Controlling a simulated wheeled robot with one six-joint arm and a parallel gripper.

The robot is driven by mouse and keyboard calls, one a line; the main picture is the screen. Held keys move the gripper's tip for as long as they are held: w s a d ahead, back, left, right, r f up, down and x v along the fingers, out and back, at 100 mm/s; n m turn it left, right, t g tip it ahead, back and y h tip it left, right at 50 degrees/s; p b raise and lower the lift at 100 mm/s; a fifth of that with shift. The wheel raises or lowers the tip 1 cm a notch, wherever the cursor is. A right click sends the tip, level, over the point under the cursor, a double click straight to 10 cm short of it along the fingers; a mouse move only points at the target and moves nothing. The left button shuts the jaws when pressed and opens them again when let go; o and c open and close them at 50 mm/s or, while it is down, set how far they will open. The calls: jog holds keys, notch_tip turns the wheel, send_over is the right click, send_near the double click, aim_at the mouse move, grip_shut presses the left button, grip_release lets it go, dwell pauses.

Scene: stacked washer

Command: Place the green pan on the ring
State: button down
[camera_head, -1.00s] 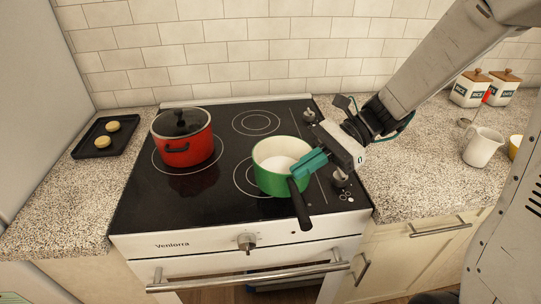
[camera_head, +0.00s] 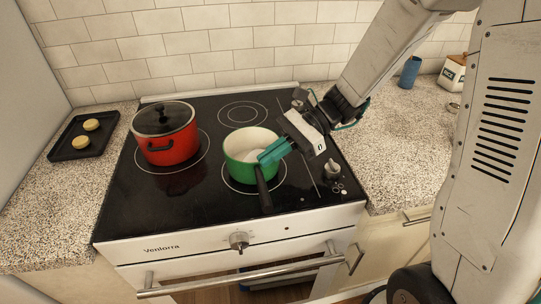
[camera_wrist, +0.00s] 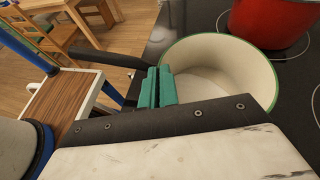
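The green pan (camera_head: 238,165), with a cream inside and a dark handle (camera_head: 264,190) pointing to the front, is upright over the front right ring (camera_head: 284,178) of the black cooktop. The ring's line shows to the left, front and right of the pan. I cannot tell if its base touches the glass. My gripper (camera_head: 271,153) has its teal fingers nearly together at the pan's right rim, near the handle. In the wrist view the fingers (camera_wrist: 160,87) meet at the rim of the pan (camera_wrist: 222,75), shut on its wall; the contact is partly hidden.
A red lidded pot (camera_head: 167,142) stands on the left ring. The back ring (camera_head: 243,114) is empty. A dark tray (camera_head: 83,136) with two round pieces lies on the left counter. A blue cup (camera_head: 409,72) stands at the back right.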

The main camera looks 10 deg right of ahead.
jog(key=shift+f, duration=0.45)
jog(key=c, duration=1.7)
grip_release()
jog(key=v, duration=1.2)
jog(key=shift+s+d+r+n+t+h, duration=0.9)
jog(key=shift+s+n+h, duration=1.35)
jog(key=shift+s, duration=1.1)
jog(key=shift+s+d+r+n+t+h, duration=0.9)
jog(key=shift+s+n+h, duration=1.4)
jog(key=shift+s, duration=1.1)
jog(key=shift+s+d+r+n+t+h, duration=0.65)
jog(key=shift+s+r+n+h, duration=0.45)
jog(key=shift+s+n+h, duration=1.7)
jog(key=shift+s+m+y, duration=0.25)
jog(key=shift+s+y, duration=0.3)
jog(key=shift+y, duration=0.3)
